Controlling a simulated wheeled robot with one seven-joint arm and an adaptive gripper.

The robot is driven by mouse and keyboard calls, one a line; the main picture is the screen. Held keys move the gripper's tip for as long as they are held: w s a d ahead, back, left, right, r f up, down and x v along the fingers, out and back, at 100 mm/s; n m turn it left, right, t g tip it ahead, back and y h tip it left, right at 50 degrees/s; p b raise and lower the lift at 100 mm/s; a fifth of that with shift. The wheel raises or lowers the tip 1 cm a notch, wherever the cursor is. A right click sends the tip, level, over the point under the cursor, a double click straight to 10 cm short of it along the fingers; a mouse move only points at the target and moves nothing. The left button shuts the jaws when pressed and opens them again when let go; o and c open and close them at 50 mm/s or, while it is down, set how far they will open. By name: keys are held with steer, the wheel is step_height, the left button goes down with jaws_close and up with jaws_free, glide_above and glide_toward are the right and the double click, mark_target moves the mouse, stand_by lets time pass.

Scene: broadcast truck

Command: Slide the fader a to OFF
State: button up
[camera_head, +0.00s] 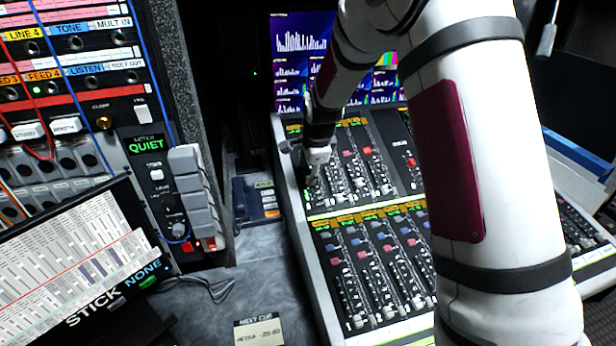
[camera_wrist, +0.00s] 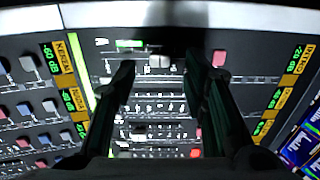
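The mixing console (camera_head: 292,215) has an upper and a lower bank of fader strips with grey, white, red and blue caps. My gripper (camera_head: 316,178) is at the left end of the upper bank, close over its panel. In the wrist view my gripper (camera_wrist: 160,72) has its two dark fingers apart, with a light grey cap (camera_wrist: 159,61) showing between the tips. I cannot tell if the fingers touch it. No label naming fader a is readable, and my arm hides part of the console.
A red cap (camera_wrist: 219,57) lies just right of the fingers. Monitors (camera_head: 300,50) stand behind the console. A rack with cables (camera_head: 70,90) and a tilted screen (camera_head: 75,265) fill the left. A grey handset (camera_head: 194,190) stands between rack and console.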

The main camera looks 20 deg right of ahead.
mark_target(308, 177)
steer(key=shift+x, duration=2.05)
jaws_close()
